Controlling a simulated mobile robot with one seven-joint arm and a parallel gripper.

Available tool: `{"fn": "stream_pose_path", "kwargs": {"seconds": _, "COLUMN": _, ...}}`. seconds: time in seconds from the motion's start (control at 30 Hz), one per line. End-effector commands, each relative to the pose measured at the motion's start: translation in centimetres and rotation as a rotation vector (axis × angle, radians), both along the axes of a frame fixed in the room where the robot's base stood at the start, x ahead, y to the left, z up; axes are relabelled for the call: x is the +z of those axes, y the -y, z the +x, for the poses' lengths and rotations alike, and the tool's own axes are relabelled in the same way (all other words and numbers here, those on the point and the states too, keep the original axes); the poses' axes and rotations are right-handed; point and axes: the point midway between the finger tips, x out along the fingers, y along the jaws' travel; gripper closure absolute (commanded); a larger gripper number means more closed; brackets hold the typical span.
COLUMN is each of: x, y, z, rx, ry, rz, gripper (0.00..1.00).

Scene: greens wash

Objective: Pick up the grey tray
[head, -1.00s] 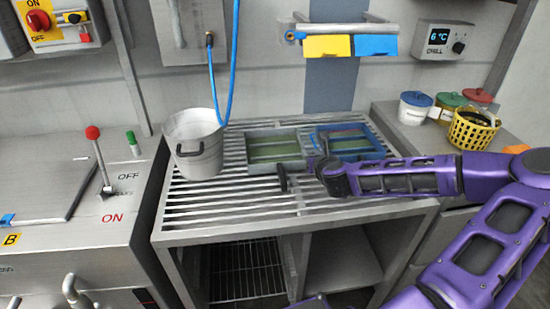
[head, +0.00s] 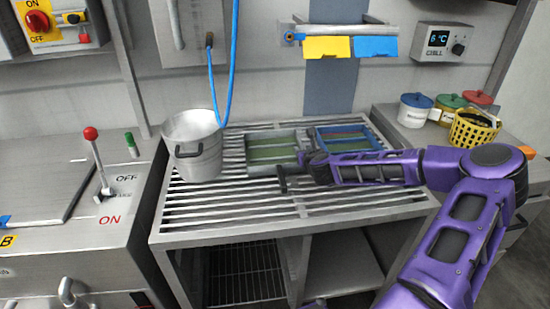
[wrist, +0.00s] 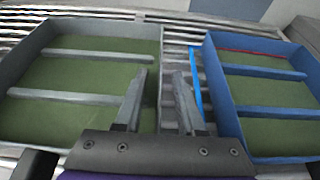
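The grey tray (head: 262,171) lies on the slatted table, with a green inside and cross dividers. It fills the left of the wrist view (wrist: 100,29). My gripper (head: 290,172) is at the tray's front right corner in the head view, partly covering it. In the wrist view my gripper (wrist: 158,100) is open and empty. One finger is over the tray's inside and the other over the gap, with the tray's right wall between them in the picture. I cannot tell whether they touch it or how high they are.
A blue tray (head: 340,126) stands close to the right of the grey one, with a narrow gap between. A metal bucket (head: 198,160) stands to the left under a blue hose (head: 233,70). The table's front slats (head: 230,210) are clear.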

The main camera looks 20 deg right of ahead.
Motion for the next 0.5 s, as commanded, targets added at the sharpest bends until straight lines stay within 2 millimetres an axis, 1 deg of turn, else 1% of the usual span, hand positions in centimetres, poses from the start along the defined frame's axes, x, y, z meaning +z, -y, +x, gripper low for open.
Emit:
{"fn": "stream_pose_path", "kwargs": {"seconds": 0.03, "x": 0.01, "y": 0.01, "z": -0.01, "rx": 0.0, "ry": 0.0, "rz": 0.0, "gripper": 0.68}}
{"fn": "stream_pose_path", "kwargs": {"seconds": 0.17, "x": 0.03, "y": 0.01, "z": -0.02, "rx": 0.0, "ry": 0.0, "rz": 0.0, "gripper": 0.92}}
{"fn": "stream_pose_path", "kwargs": {"seconds": 0.2, "x": 0.03, "y": 0.02, "z": -0.02, "rx": 0.0, "ry": 0.0, "rz": 0.0, "gripper": 0.99}}
{"fn": "stream_pose_path", "kwargs": {"seconds": 0.5, "x": 0.04, "y": 0.01, "z": -0.03, "rx": 0.0, "ry": 0.001, "rz": 0.0, "gripper": 1.0}}
